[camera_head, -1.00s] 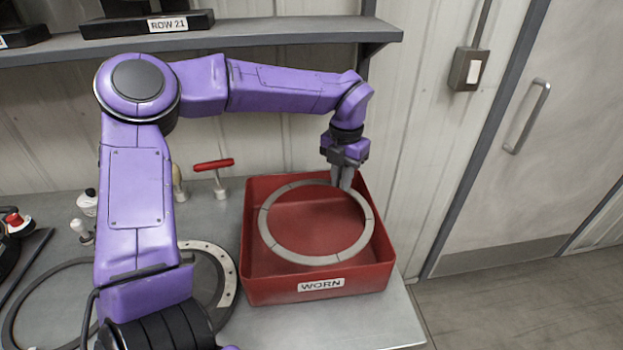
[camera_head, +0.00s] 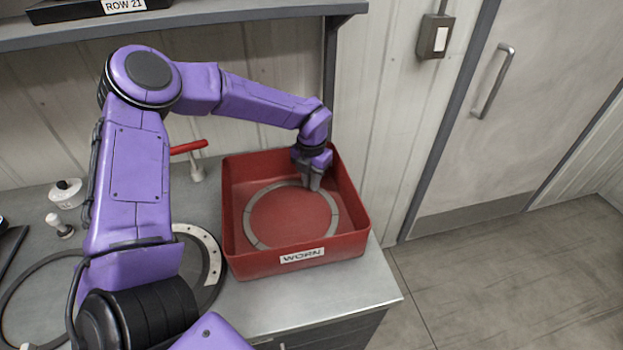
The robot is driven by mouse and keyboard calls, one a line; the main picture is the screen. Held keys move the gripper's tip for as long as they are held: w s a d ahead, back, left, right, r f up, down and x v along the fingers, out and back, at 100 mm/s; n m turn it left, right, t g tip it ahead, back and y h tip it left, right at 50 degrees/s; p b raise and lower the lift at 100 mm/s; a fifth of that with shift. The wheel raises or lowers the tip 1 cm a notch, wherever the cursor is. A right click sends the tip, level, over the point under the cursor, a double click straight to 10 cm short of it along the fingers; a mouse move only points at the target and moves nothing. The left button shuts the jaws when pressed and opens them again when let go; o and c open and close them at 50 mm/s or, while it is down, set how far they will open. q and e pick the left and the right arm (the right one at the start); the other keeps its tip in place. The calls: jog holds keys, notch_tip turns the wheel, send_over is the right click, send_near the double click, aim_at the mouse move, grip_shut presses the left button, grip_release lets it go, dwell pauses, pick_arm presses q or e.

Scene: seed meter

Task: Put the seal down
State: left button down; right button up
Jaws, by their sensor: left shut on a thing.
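The seal (camera_head: 259,195) is a flat grey segmented ring. It lies low inside the red bin labelled WORN (camera_head: 346,211), roughly level; whether it touches the bin floor is hard to tell. My left gripper (camera_head: 314,183) reaches down into the bin from its back right and is shut on the far right part of the ring's rim. The fingertips hide that piece of the rim. My right gripper is not in view.
Left of the bin are a red-handled tool (camera_head: 190,148), a grey disc with a holed rim (camera_head: 205,250), a white-capped pot (camera_head: 67,193) and a small white knob (camera_head: 58,225). A shelf (camera_head: 250,16) runs above. The bench's front right edge is near the bin.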

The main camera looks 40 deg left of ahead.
pick_arm(q)
jog(key=c, duration=1.1)
grip_release()
jog(key=shift+r, duration=0.2)
notch_tip(320, 180, up, 12)
jog(key=b, duration=0.1)
jog(key=shift+b, duration=0.3)
jog(key=shift+f, duration=0.1)
